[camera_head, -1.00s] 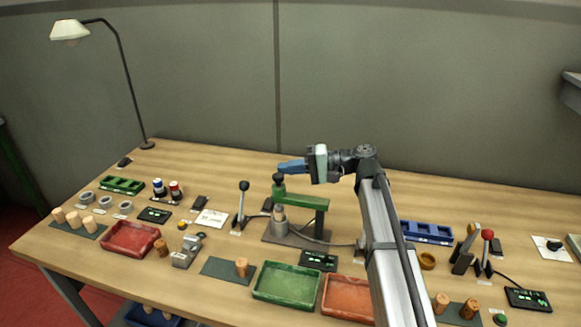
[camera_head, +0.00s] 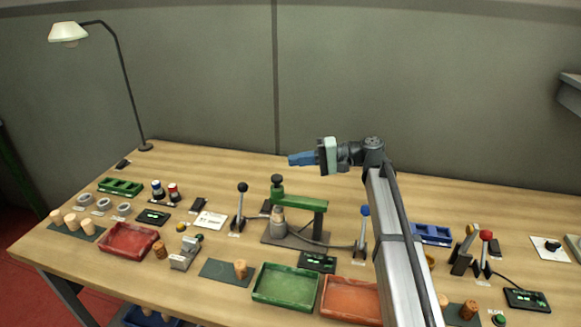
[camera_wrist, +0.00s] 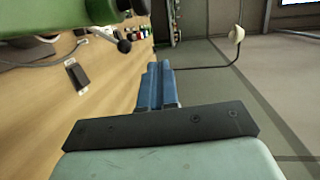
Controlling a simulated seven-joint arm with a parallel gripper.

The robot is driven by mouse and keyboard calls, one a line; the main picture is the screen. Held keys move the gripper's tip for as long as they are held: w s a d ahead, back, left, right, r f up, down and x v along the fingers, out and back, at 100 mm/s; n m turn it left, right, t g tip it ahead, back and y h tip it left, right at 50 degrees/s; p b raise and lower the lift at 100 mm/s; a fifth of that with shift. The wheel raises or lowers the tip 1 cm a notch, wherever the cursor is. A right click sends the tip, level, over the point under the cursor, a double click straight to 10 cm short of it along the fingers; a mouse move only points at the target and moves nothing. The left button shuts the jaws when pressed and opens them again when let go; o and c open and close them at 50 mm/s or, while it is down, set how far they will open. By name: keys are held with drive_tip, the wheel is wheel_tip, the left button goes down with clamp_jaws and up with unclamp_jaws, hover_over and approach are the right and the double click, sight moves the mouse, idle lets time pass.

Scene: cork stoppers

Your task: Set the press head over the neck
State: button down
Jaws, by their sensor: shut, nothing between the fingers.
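The green press arm (camera_head: 305,204) stands on a grey base plate. Its green press head (camera_head: 277,190), topped by a black knob (camera_head: 277,178), is at the left end of the arm. The pale neck (camera_head: 278,213) stands on the plate, and the head appears above it from this view; exact alignment cannot be told. My gripper (camera_head: 290,160) has blue fingers pointing left. It is shut and empty, above and right of the knob, apart from it. The wrist view shows the shut fingers (camera_wrist: 157,70) and a green press part (camera_wrist: 45,15) at upper left.
A black-knobbed lever (camera_head: 241,208) stands left of the press and a blue-knobbed lever (camera_head: 363,230) right of it. A green tray (camera_head: 256,300) and an orange tray (camera_head: 324,305) lie in front. A small display box (camera_head: 318,261) sits between. The table behind the press is clear.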

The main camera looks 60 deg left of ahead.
drive_tip(key=w+a+r, duration=0.1)
drive_tip(key=w+a, duration=0.1)
drive_tip(key=w, duration=0.6)
drive_tip(key=shift+w+a+r, duration=0.25)
drive_tip(key=shift+w+a, duration=0.05)
drive_tip(key=shift+a, duration=0.05)
